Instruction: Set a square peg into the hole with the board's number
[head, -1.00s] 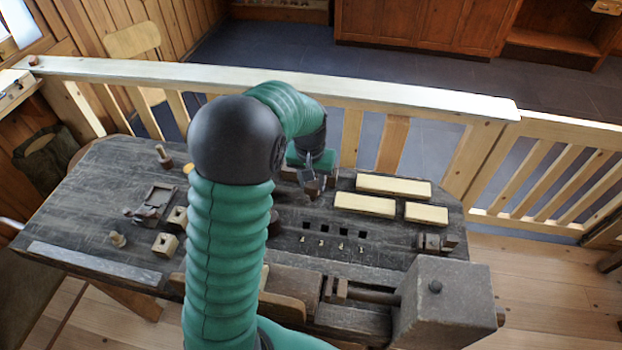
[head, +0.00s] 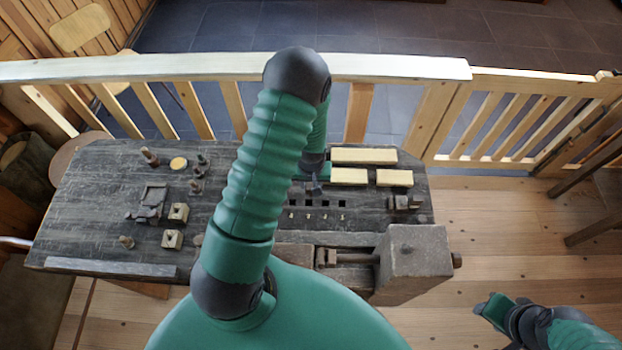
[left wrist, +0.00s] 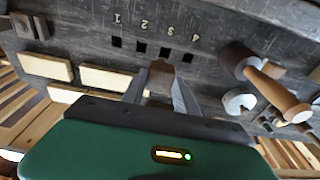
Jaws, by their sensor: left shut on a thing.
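My left gripper (left wrist: 158,92) is shut on a brown square peg (left wrist: 160,74), held between the fingertips. In the left wrist view the peg's far end overlaps the edge of the row of dark square holes (left wrist: 141,45). I cannot tell whether it touches the bench. In the head view the left gripper (head: 312,187) is just behind the row of holes (head: 324,203), partly hidden by my arm. Small pale numbers (head: 325,216) stand along the row. Three pale boards (head: 364,156) lie right of the gripper; I can read no number on them. My right gripper (head: 488,308) is at the lower right, over the floor.
The dark workbench (head: 90,205) carries upright pegs (head: 150,157), holed wooden blocks (head: 172,239) and a yellow disc (head: 178,163) at left. A vise block (head: 410,262) is at the front right. A mallet-like wooden piece (left wrist: 265,75) stands near the gripper. A railing (head: 400,68) runs behind.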

